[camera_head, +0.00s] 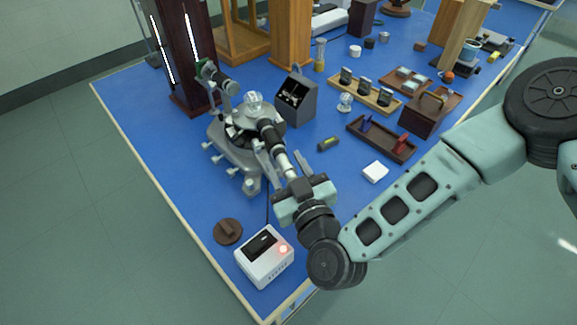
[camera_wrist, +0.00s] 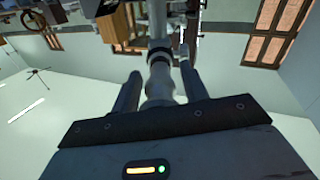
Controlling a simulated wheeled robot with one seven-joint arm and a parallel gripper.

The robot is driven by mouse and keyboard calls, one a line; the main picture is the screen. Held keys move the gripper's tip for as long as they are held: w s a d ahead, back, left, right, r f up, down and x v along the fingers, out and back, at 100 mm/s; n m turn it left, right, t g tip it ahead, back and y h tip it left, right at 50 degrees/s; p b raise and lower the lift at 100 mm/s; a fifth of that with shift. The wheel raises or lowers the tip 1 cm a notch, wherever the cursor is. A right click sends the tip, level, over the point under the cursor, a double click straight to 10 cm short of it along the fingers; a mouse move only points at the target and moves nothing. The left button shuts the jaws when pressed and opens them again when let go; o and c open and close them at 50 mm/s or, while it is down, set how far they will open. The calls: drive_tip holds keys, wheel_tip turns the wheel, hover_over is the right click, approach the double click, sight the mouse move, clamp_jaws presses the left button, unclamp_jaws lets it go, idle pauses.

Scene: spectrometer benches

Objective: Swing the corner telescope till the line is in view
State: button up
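The spectrometer (camera_head: 228,145) stands at the near left part of the blue bench, with a clear glass piece (camera_head: 254,99) on top. Its telescope (camera_head: 273,138) is a black and silver tube pointing toward my arm; its silver end also shows in the wrist view (camera_wrist: 160,75). My gripper (camera_head: 284,160) has one finger on each side of this tube, with gaps visible, so it looks open around it. In the wrist view the fingers (camera_wrist: 160,85) flank the tube. A white box (camera_head: 266,262) with a dark screen and a glowing red light sits at the near edge; no bright line is discernible.
A tall dark lamp housing (camera_head: 185,50) with lit strips stands behind the spectrometer. A grey box (camera_head: 295,101), a small yellow-green level (camera_head: 328,144), a white block (camera_head: 375,171) and a dark tray (camera_head: 382,138) lie to the right. A brown disc (camera_head: 228,232) lies at the front left.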

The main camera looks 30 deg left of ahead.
drive_tip(key=b+v, duration=0.2)
drive_tip(key=v, duration=1.5)
drive_tip(key=shift+d, duration=0.2)
drive_tip(key=shift+s, duration=0.1)
idle(0.4)
